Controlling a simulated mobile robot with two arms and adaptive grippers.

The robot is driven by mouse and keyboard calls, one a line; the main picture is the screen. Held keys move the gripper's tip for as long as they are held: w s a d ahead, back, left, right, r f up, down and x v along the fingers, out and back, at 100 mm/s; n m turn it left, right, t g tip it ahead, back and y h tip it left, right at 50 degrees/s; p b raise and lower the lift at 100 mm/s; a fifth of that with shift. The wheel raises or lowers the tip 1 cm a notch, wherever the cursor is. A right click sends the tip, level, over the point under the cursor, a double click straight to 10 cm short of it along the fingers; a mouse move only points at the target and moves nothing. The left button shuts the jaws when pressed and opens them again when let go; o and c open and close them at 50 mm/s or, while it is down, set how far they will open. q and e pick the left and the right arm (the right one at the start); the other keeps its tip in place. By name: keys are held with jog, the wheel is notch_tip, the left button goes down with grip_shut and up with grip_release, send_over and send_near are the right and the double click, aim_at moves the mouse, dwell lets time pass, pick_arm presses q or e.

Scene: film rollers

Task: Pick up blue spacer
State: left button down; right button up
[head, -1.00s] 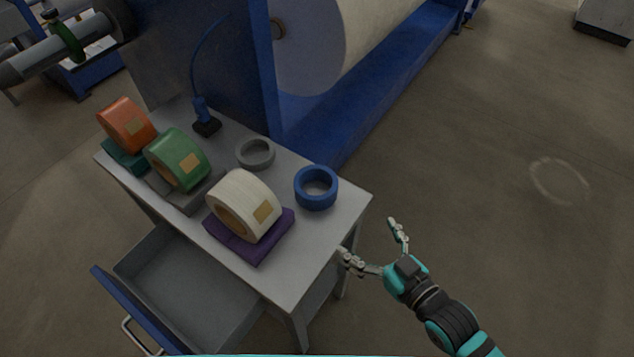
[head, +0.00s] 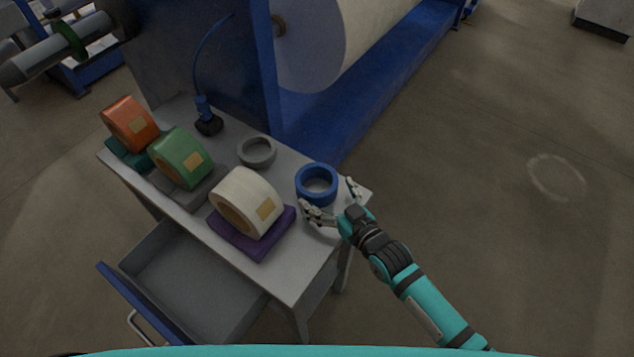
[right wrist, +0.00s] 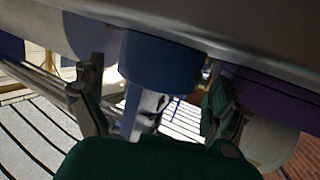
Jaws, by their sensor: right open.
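The blue spacer (head: 302,184) is a thick ring lying flat near the right end of the grey table. My right gripper (head: 331,198) is open at the spacer's near right side, its two fingers spread toward it. In the right wrist view, the spacer (right wrist: 160,65) is ahead, between the open fingers (right wrist: 158,110) and toward the top of the picture. The head view does not make clear whether a finger touches it. My left gripper is not in view.
A grey ring (head: 257,152) lies left of the spacer. A white roll (head: 247,200) on a purple pad (head: 250,243) stands close by. Green (head: 180,157) and orange (head: 130,122) rolls stand further left. An open drawer (head: 190,285) juts out in front. A blue machine frame (head: 330,130) rises behind.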

aim_at(321, 188)
jog(key=x, duration=0.3)
jog(key=shift+w+f, duration=0.1)
jog(key=shift+c, duration=0.3)
jog(key=c, duration=1)
jog(key=s+d+r+m+t+h, duration=0.1)
jog(key=d+r, duration=0.2)
jog(key=r, duration=0.5)
jog(key=s+d+r+m+t+h, duration=0.1)
jog(key=d+r+h, duration=0.1)
jog(key=r, duration=0.6)
jog(key=s+d+r+m+h, duration=0.1)
jog(key=d+h, duration=0.1)
jog(key=d, duration=0.2)
jog(key=s+d+r+m+h, duration=0.1)
jog(key=s+d+m+h, duration=0.1)
jog(key=d, duration=0.3)
jog(key=s+d+r+m+h, duration=0.1)
jog(key=s+d+r, duration=0.1)
jog(key=d, duration=0.2)
jog(key=shift+s+d+m+t+h, duration=0.25)
jog(key=shift+d+m+t+h, duration=0.05)
jog(key=shift+m+t+h, duration=0.1)
